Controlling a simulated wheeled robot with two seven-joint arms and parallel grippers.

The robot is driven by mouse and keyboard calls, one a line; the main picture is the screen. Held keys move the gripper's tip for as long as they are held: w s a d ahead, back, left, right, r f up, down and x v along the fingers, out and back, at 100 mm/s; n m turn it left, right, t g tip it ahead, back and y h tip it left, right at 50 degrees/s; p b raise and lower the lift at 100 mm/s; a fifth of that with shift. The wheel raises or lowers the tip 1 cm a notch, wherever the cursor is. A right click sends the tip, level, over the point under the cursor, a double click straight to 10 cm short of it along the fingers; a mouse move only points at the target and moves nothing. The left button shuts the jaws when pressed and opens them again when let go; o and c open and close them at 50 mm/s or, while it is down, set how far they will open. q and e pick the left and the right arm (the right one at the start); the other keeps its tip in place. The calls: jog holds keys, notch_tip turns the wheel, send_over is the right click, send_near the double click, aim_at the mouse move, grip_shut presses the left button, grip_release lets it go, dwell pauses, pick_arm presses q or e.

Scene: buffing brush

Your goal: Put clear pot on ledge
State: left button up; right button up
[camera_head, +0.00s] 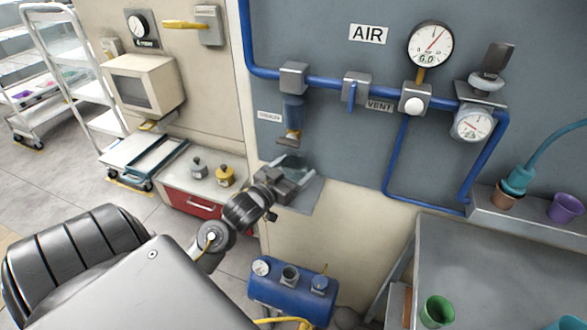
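A clear, bluish see-through pot (291,164) is at the wall panel, below a blue filter unit. My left gripper (296,183) is right at the pot and covers its lower part. The fingers are small and partly hidden, so I cannot tell whether they are closed on it. A small grey metal plate (308,197) shows behind and below the gripper; I cannot tell whether the pot touches it. At the right, a grey ledge (530,226) runs along the wall with a brown pot (503,196) and a purple pot (565,208). My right gripper is not in view.
A grey bench (480,268) at the lower right holds a green pot (436,311). A blue tank (292,290) stands on the floor below my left arm. Blue pipes (330,82) and gauges line the wall. A red-drawer cabinet (200,182) stands left of the gripper.

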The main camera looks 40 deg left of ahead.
pick_arm(q)
jog(key=shift+o, duration=0.7)
jog(key=shift+s, duration=0.15)
jog(key=s+b, duration=0.2)
jog(key=s, duration=0.9)
jog(key=shift+s+r, duration=0.15)
jog(key=shift+s, duration=0.2)
jog(key=shift+d, duration=0.1)
